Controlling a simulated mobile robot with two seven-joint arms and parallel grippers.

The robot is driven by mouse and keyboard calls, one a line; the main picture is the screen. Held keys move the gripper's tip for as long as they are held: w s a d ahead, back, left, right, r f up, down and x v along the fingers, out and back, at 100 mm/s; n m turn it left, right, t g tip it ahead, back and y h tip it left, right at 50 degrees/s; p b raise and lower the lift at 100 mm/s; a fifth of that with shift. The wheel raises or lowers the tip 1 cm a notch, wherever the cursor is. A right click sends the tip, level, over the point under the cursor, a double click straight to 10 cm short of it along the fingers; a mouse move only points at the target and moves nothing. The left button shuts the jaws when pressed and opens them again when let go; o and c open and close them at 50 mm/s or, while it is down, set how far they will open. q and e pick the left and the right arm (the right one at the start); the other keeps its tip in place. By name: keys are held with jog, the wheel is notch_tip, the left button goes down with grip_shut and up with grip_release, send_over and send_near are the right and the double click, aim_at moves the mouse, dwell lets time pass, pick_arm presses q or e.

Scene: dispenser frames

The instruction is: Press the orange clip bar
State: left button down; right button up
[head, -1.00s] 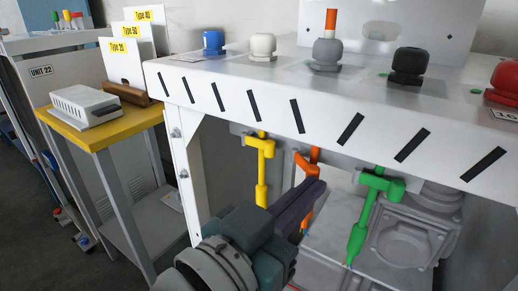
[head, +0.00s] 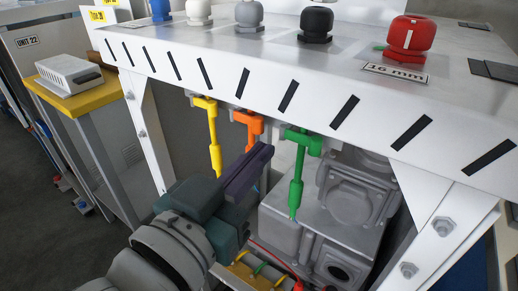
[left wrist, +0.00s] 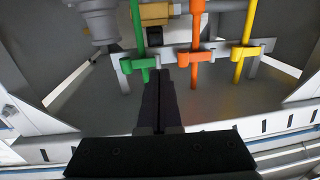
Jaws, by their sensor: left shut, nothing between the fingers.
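The orange clip bar (head: 251,124) hangs under the white bench top between a yellow bar and a green bar. In the head view its lower part is hidden behind my left gripper (head: 262,152). The orange bar also shows in the left wrist view (left wrist: 196,70), just right of the fingertips. My left gripper is shut and empty, its dark fingers together, just in front of and below the orange bar's upper block. I cannot tell whether they touch. My right gripper is not in view.
The yellow bar (head: 213,140) hangs left of the orange one, the green bar (head: 297,175) right of it. A grey machine housing (head: 335,215) stands behind and below. The white bench top (head: 330,85) overhangs the bars and carries several coloured knobs.

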pick_arm(q)
jog(key=s+d, duration=0.1)
jog(key=s, duration=0.9)
jog(key=shift+s+d, duration=0.25)
jog(key=shift+s, duration=0.1)
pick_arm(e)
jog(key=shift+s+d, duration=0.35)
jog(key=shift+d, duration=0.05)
pick_arm(q)
jog(key=a+f+n+g+y+p, duration=0.25)
jog(key=a+g+y, duration=0.3)
jog(key=a, duration=0.55)
jog(key=s+a+r+n+g+y+p, duration=0.1)
jog(key=s+a+g+y+p, duration=0.15)
jog(key=s+a, duration=0.3)
jog(key=s+a+r+n+g+y+p, duration=0.1)
jog(key=s+a+r+g+y, duration=0.1)
jog(key=s+a+g, duration=0.4)
notch_tip(320, 180, up, 37)
jog(key=d+t+p, duration=0.1)
jog(key=t+p, duration=0.1)
jog(key=p, duration=3.5)
jog(key=shift+s+t, duration=0.25)
jog(key=shift+t, duration=0.05)
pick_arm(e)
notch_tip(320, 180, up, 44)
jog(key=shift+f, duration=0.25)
pick_arm(q)
jog(key=shift+d+r, duration=0.1)
